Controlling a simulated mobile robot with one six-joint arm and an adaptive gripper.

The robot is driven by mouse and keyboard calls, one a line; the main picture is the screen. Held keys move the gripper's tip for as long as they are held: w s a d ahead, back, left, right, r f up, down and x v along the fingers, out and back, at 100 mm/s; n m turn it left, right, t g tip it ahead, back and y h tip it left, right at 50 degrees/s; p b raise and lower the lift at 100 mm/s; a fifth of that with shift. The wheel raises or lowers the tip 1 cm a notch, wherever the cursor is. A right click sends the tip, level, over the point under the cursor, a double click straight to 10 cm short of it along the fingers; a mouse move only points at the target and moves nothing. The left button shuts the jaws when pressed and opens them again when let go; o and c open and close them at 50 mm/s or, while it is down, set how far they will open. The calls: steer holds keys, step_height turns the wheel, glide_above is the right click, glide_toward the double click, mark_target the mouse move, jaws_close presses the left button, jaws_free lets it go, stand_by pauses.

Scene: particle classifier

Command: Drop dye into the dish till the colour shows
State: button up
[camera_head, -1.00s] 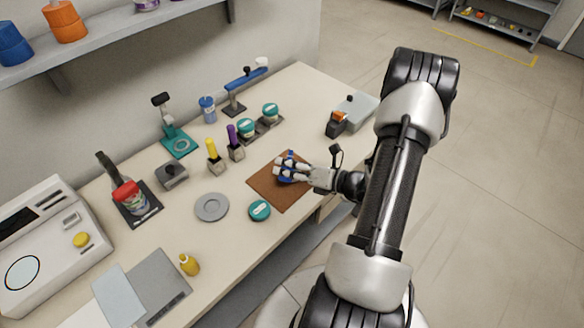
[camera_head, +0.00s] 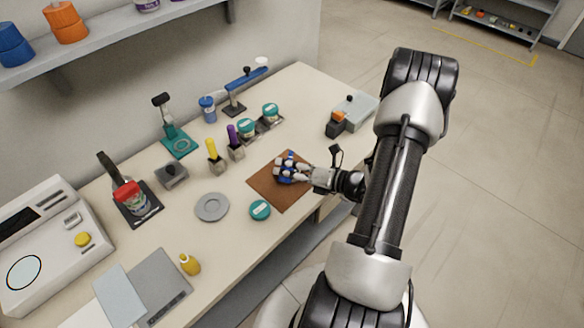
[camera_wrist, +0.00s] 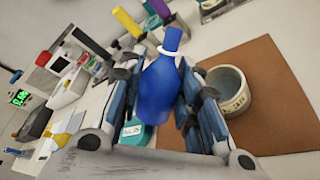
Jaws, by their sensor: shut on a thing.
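My gripper (camera_head: 290,168) is shut on a blue bottle (camera_wrist: 160,92) over the brown mat (camera_head: 262,188). In the wrist view the bottle lies between my two fingers, with a white ring around its neck and a narrower blue end above. The dish (camera_wrist: 240,103), a small cream round bowl with printing on its side, stands on the mat just right of my fingers in the wrist view. Its inside looks grey-blue; I cannot tell whether that is dye. No falling drop shows.
A teal-lidded jar (camera_head: 260,210) and a grey round plate (camera_head: 212,207) lie left of the mat. Yellow (camera_head: 212,150) and purple (camera_head: 233,137) handled tools stand behind. An orange-topped black holder (camera_head: 336,124) is at the right. A yellow bottle (camera_head: 189,265) stands near the front edge.

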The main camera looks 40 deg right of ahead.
steer(key=shift+s+a+m+y+p, duration=0.15)
steer(key=shift+m+y+p, duration=0.25)
steer(key=shift+m+p, duration=0.45)
stand_by(2.2)
steer(key=shift+a+f+m+g, duration=0.1)
steer(key=shift+f+m+g, duration=0.25)
steer(key=shift+m, duration=0.3)
stand_by(1.9)
steer(key=shift+r+m+g+y+p, duration=0.4)
steer(key=shift+m+p, duration=0.2)
steer(key=shift+p, duration=0.8)
stand_by(1.0)
